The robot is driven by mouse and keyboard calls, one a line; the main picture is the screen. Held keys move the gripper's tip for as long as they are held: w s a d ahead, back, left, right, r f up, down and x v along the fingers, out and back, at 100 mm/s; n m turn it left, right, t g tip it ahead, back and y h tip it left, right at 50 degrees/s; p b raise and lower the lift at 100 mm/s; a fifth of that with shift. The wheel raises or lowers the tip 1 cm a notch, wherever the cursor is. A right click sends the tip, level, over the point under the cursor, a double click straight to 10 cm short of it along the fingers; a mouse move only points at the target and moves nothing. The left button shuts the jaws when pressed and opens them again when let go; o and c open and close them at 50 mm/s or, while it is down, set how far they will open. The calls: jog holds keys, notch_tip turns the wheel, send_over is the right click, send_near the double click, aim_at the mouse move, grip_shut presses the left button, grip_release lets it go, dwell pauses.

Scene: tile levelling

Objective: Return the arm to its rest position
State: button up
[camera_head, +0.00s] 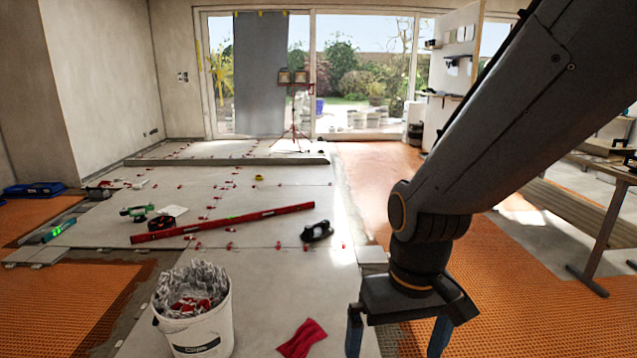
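My arm comes in from the upper right and bends down at its dark grey wrist joint. My gripper (397,338) points down at the lower right of centre, with its two blue fingers spread wide apart. No object shows between the fingers in the visible part. The fingertips run close to the bottom edge of the picture, so I cannot tell how far they are from the floor. The arm hides part of the orange matting and the right side of the room.
A white bucket (196,328) of clips and a red cloth (302,338) are left of my gripper. A long red level (225,222) and a black tool (317,231) lie on grey tiles. A trestle (606,232) stands right; orange matting (510,270) is mostly clear.

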jog(key=s+d+r+m+p, duration=0.2)
jog(key=d+r+p, duration=0.5)
jog(key=r+p, duration=0.2)
jog(key=shift+d+h+p, duration=0.2)
jog(key=shift+h+p, duration=0.1)
jog(key=shift+p, duration=0.5)
